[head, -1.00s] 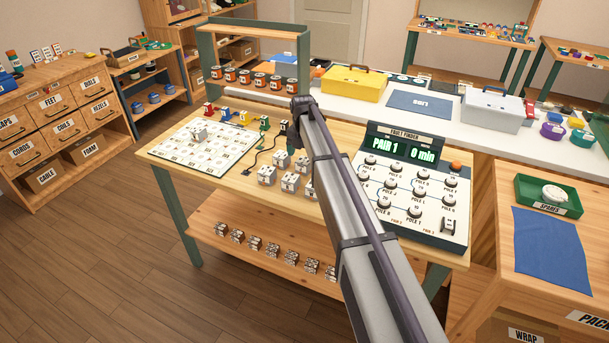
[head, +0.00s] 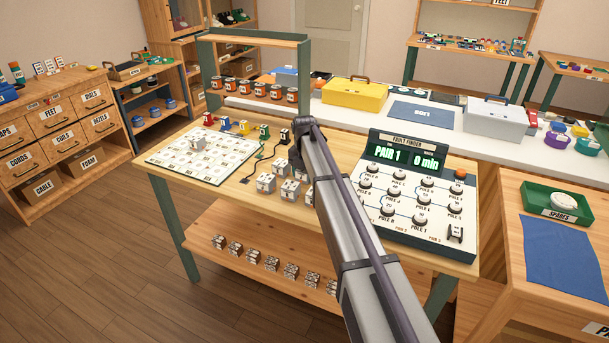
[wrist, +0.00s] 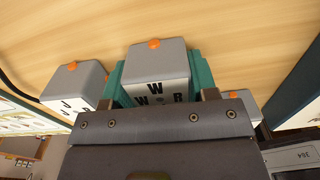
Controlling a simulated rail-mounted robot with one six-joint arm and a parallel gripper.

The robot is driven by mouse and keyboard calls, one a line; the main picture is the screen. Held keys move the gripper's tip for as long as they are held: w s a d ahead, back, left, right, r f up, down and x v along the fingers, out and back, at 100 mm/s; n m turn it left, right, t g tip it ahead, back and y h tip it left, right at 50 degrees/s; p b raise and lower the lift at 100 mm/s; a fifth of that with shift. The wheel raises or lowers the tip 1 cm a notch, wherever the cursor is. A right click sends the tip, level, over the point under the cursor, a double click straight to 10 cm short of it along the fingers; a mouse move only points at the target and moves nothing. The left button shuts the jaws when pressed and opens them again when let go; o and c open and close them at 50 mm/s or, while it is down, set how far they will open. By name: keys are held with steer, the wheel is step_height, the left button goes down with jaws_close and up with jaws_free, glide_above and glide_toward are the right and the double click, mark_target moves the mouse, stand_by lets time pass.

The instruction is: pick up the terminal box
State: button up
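In the wrist view a terminal box (wrist: 155,64), grey on top with an orange button and a white face lettered W and R, stands between the teal pads of my gripper (wrist: 160,78). One pad lies along each side of it. The gripper body covers its lower part, and I cannot tell whether the pads press on it or leave a small gap. Similar boxes stand close on the left (wrist: 72,82) and on the right (wrist: 243,102). In the head view my arm hides the gripper, while other white boxes (head: 266,184) show on the table.
The wooden table (head: 225,192) also carries a white lettered board (head: 185,165) on the left and the fault finder panel (head: 420,200) on the right. Small coloured figures (head: 225,124) and dark cords lie behind the boxes. A lower shelf (head: 205,222) holds a row of small boxes.

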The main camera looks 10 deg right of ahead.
steer(key=c, duration=0.4)
step_height(320, 180, up, 10)
steer(key=p, duration=1)
steer(key=shift+r, duration=0.15)
